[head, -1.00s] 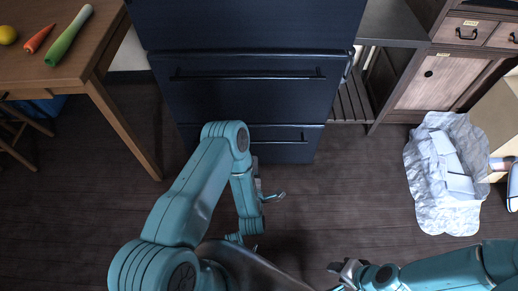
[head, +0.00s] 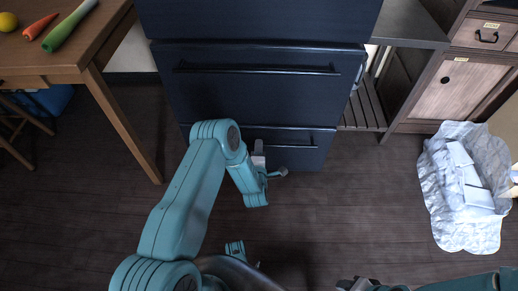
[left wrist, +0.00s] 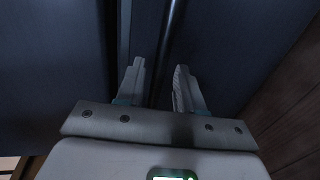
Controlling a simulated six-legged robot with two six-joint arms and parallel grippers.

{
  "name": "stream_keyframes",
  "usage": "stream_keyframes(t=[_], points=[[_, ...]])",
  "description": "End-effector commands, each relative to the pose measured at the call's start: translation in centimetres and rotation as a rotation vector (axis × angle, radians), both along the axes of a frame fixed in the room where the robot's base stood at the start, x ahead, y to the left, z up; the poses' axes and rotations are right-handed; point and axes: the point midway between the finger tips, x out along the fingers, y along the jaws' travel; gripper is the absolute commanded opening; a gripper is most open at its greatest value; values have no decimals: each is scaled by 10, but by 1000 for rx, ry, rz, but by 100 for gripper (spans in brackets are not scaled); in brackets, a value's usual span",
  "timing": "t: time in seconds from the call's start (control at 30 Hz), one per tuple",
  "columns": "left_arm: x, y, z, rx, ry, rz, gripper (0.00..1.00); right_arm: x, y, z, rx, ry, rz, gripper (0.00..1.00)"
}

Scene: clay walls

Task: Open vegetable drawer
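A dark blue fridge fills the top middle of the head view. Its upper drawer (head: 270,100) has a long horizontal bar handle (head: 257,69). Its lower drawer (head: 305,155) is partly hidden behind my left arm. Both drawers look shut. No label shows which is the vegetable drawer. My left gripper (head: 269,160) is in front of the lower drawer. In the left wrist view the left gripper (left wrist: 158,85) is open, with a dark bar (left wrist: 168,45) running between its fingers; contact cannot be told. My right gripper (head: 356,284) is at the bottom edge, cut off.
A wooden table (head: 60,62) with a lemon (head: 8,21), a carrot (head: 40,27) and a green vegetable (head: 68,27) stands left. A wooden cabinet (head: 455,88) stands right. Crumpled white wrapping (head: 463,185) lies on the floor. The floor before the fridge is clear.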

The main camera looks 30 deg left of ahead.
Motion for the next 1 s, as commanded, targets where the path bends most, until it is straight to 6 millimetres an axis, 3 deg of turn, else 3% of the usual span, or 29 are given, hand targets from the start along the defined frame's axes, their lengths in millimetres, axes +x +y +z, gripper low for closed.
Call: stream_keyframes(t=[0.2, 0.5, 0.63, 1.0], points=[[19, 12, -5, 1, -2, 1, 37, 5, -2, -10, -3, -15, -4, 43], [21, 13, -4, 0, 0, 0, 37, 6, -2, -10, -4, -18, -5, 43], [21, 13, -4, 0, 0, 0, 0, 6, -2, -10, -4, -18, -5, 43], [20, 12, -5, 0, 0, 0, 0, 5, -2, -9, -4, -17, -5, 43]])
